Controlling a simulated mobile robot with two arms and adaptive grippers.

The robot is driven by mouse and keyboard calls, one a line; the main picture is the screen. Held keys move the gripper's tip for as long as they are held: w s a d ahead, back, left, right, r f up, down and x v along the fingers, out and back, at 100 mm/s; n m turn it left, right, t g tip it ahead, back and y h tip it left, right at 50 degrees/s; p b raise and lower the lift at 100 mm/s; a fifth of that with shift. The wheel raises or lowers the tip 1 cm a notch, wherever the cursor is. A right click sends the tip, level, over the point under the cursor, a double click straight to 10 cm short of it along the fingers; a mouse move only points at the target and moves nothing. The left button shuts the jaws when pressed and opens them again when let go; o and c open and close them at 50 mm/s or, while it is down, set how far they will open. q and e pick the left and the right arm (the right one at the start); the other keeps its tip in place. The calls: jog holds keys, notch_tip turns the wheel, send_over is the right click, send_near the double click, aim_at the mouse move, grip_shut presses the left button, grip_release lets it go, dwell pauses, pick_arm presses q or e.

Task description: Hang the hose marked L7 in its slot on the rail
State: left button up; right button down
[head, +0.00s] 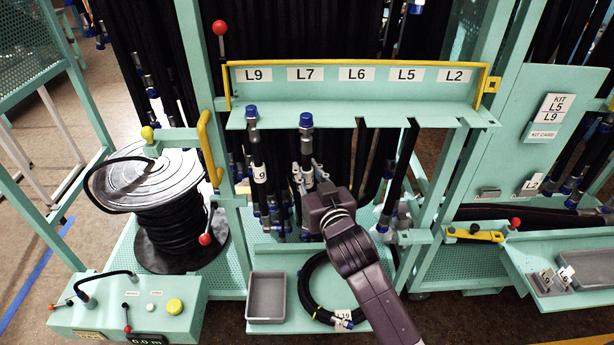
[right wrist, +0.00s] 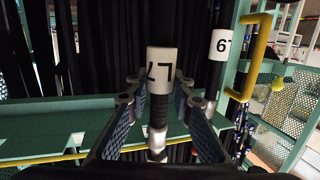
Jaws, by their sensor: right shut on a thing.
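The L7 hose (head: 306,143) is black, with a blue cap and metal end fitting, and stands upright at the rail's front edge under the L7 label (head: 305,74). I cannot tell whether it sits inside the slot. My right gripper (head: 312,178) is shut on this hose just below the rail (head: 345,115). In the right wrist view, the white L7 tag (right wrist: 160,70) shows upside down between the fingers (right wrist: 158,105), which flank the hose. The grip contact is partly hidden. My left gripper is not in view.
The L9 hose (head: 252,125) hangs close at the left, its tag also near in the right wrist view (right wrist: 221,45). A yellow bar (head: 360,66) frames the label plate. A hose reel (head: 165,200) stands left; a grey bin (head: 266,297) and coiled hose (head: 318,303) lie below.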

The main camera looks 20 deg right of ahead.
jog(key=w, duration=0.1)
jog(key=w+d+b, duration=0.1)
jog(key=w, duration=0.3)
jog(key=shift+w+d, duration=0.1)
jog(key=shift+d, duration=0.15)
dwell(0.3)
jog(key=shift+f, duration=0.1)
dwell(0.4)
jog(key=c, duration=1.6)
grip_release()
jog(key=s, duration=0.4)
jog(key=s+r, duration=0.1)
jog(key=s, duration=0.7)
jog(key=shift+r, duration=0.15)
